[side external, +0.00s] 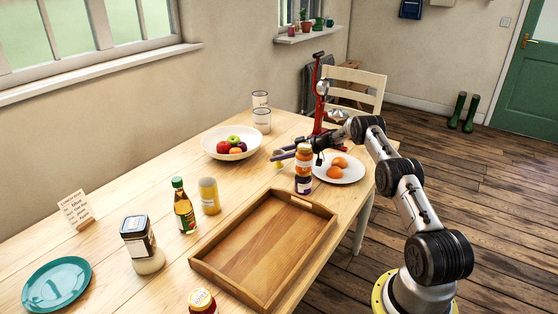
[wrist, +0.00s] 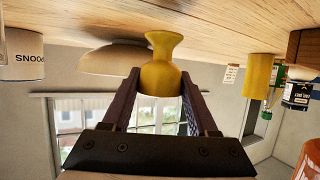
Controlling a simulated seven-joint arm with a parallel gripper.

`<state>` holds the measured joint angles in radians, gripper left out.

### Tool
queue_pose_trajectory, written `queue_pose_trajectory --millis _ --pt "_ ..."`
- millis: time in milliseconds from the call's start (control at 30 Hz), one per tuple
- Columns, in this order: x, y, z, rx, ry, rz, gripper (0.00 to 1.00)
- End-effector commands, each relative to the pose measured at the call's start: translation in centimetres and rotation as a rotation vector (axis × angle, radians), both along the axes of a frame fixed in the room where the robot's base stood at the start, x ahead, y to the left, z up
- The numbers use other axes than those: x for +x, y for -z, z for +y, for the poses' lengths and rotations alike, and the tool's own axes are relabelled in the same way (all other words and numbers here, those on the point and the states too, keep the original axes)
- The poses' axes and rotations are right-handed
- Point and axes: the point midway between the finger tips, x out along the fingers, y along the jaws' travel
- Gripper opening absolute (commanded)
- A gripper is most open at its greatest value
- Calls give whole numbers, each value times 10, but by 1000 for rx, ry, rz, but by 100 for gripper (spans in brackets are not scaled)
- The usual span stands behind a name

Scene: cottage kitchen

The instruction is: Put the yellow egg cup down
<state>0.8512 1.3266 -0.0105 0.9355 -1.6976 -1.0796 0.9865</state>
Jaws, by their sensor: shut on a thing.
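The yellow egg cup (wrist: 162,75) is between the two fingers of my gripper (wrist: 158,88) in the wrist view, where the scene appears upside down. The fingers are closed around its wider part, and its flared end points toward the table top (wrist: 225,22). I cannot tell whether that end touches the wood. In the side view, my gripper (side external: 278,157) is low over the table, between the fruit bowl and the stacked jars. Only a small yellow bit of the egg cup (side external: 279,163) shows there, partly hidden by the fingers.
A fruit bowl (side external: 212,151) stands to the left, two white canisters (side external: 262,122) and a red stand (side external: 320,95) behind. Stacked jars (side external: 303,172) and a plate with oranges (side external: 352,175) are close on the right. A wooden tray (side external: 240,256) lies in front.

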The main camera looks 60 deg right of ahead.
Motion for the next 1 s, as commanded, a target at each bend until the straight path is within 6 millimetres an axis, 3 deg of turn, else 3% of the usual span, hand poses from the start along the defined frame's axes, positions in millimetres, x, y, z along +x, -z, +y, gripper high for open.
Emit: queue_pose_trajectory --millis 133,533,567,600,733,1000 --pt "0 19 0 0 0 -1 0" --pt "0 25 0 1 0 0 0" --pt "0 25 0 1 0 0 61" --pt "0 25 0 1 0 0 68" --pt "0 25 0 1 0 0 89" --pt "0 24 0 1 0 0 89"
